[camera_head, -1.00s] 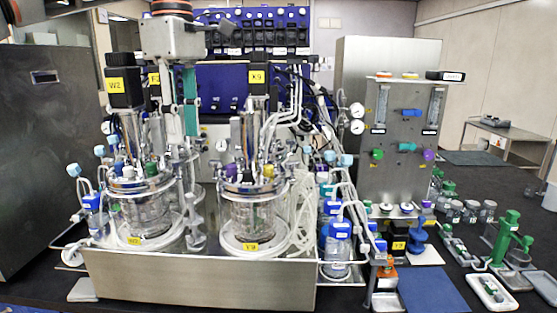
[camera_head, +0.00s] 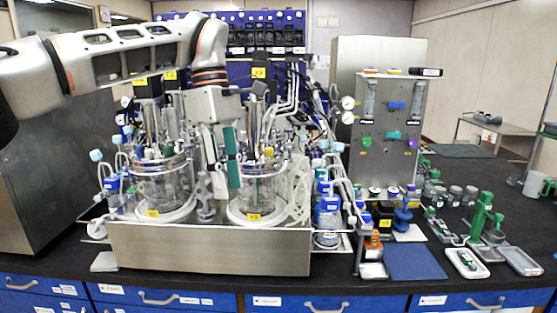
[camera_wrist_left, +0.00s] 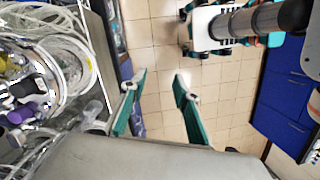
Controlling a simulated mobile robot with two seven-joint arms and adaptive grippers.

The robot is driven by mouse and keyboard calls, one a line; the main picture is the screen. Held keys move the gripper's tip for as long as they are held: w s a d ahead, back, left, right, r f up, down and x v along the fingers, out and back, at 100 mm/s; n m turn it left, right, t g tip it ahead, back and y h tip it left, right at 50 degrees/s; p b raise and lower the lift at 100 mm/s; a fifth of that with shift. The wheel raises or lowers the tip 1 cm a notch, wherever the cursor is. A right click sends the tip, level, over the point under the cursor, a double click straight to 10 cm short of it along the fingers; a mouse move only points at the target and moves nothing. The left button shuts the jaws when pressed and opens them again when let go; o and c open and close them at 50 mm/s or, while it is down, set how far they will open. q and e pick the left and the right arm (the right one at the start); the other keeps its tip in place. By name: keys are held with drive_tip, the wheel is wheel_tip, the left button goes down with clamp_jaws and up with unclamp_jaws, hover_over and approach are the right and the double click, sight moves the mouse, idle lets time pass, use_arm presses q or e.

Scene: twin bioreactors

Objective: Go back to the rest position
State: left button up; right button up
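My left arm reaches in from the left across the upper head view. My left gripper (camera_head: 222,172) hangs pointing down in front of the twin bioreactors, between the left glass vessel (camera_head: 162,186) and the right glass vessel (camera_head: 257,188) in the picture. In the left wrist view its two teal fingers (camera_wrist_left: 159,78) are spread apart with nothing between them, and tiled floor shows beyond. The arm and gripper hide parts of the bioreactor tops and the blue panel behind. My right gripper is in neither view.
A steel tray (camera_head: 210,250) holds the bioreactors near the bench's front edge. A steel gas panel (camera_head: 385,130) stands to their right. Blue bottles, a blue mat (camera_head: 414,262) and green stands (camera_head: 480,215) fill the right bench. Blue drawers (camera_head: 160,298) lie below.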

use_arm(q)
drive_tip(key=s+d+f+g+h, duration=0.2)
drive_tip(key=s+d+f+h, duration=0.15)
drive_tip(key=d+f, duration=0.45)
drive_tip(key=s+d+f+g+h, duration=0.2)
drive_tip(key=s+d+f, duration=0.3)
drive_tip(key=d+f, duration=0.25)
drive_tip(key=s+d+n+g+h, duration=0.1)
drive_tip(key=s+d+n+h, duration=0.5)
drive_tip(key=d+n+h, duration=0.45)
drive_tip(key=w+a+f+n+t+y, duration=0.25)
drive_tip(key=a+f+n+t, duration=0.45)
drive_tip(key=n, duration=0.4)
drive_tip(key=w+a+f+n+t+y, duration=0.2)
drive_tip(key=w+a+f+n+t, duration=0.3)
drive_tip(key=n+t, duration=0.4)
drive_tip(key=w+a+f+n+t+y, duration=0.2)
drive_tip(key=a+f+n+t, duration=0.4)
drive_tip(key=n, duration=0.6)
drive_tip(key=s+a+f+n+g+y, duration=0.2)
drive_tip(key=s+a+f+n+y, duration=0.2)
drive_tip(key=s+a+f, duration=0.5)
drive_tip(key=s+a+f+n+g+y, duration=0.3)
drive_tip(key=s+a+f+n+y, duration=0.2)
drive_tip(key=s+a+f, duration=0.5)
wheel_tip(320, 180, down, 7)
drive_tip(key=shift+s+a+r+n, duration=0.1)
drive_tip(key=shift+s+a+n, duration=0.1)
drive_tip(key=shift+a+n, duration=0.85)
